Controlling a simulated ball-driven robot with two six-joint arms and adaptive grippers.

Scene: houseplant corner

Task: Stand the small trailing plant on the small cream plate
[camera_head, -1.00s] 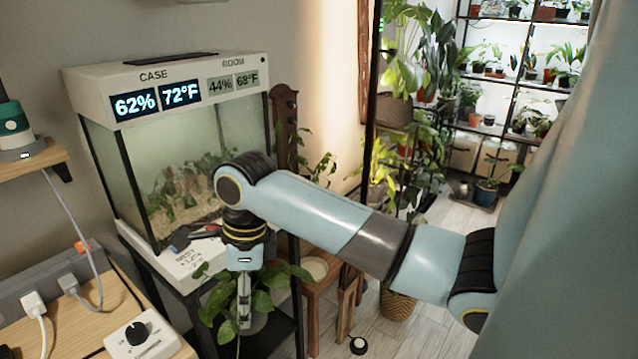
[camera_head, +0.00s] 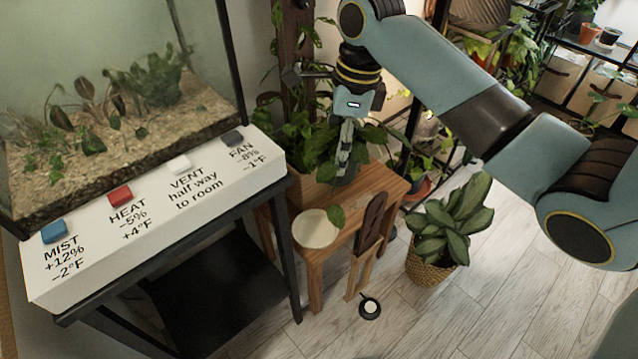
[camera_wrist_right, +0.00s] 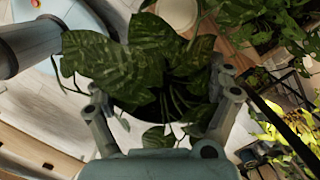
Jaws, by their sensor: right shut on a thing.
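The small trailing plant (camera_head: 326,171) hangs in my right gripper (camera_head: 345,165), above the back part of a small wooden stool. The small cream plate (camera_head: 314,231) lies bare on the stool, nearer the front left of the plant. One trailing leaf overlaps the plate's right edge in the head view. My left gripper is out of view.
The wooden stool (camera_head: 374,186) stands beside a black stand (camera_head: 290,245) with the glass case and its white button panel (camera_head: 150,215). A potted plant in a woven basket (camera_head: 430,268) stands on the floor at right. A small round black object (camera_head: 370,307) lies in front.

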